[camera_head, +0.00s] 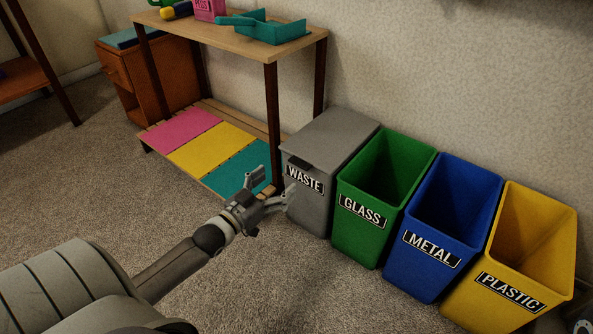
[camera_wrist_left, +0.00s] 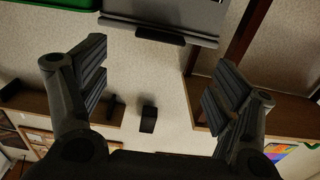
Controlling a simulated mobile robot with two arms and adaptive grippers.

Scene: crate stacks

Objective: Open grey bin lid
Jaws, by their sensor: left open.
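The grey bin (camera_head: 312,205) marked WASTE stands at the left end of the bin row. Its flat grey lid (camera_head: 335,135) is shut, with a dark handle (camera_head: 301,164) on the front edge above the label. My left gripper (camera_head: 275,184) is open and empty, in front of the bin and a little left of and below the handle in the head view. In the left wrist view the two fingers (camera_wrist_left: 148,75) are spread wide, and the bin's dark handle (camera_wrist_left: 160,32) shows at the top, beyond the fingers. My right gripper is not in view.
Open green (camera_head: 362,238), blue (camera_head: 422,270) and yellow (camera_head: 497,308) bins stand close beside the grey bin on its right. A wooden table (camera_head: 240,42) with coloured lower panels stands on its left. The carpet (camera_head: 80,180) in front is clear.

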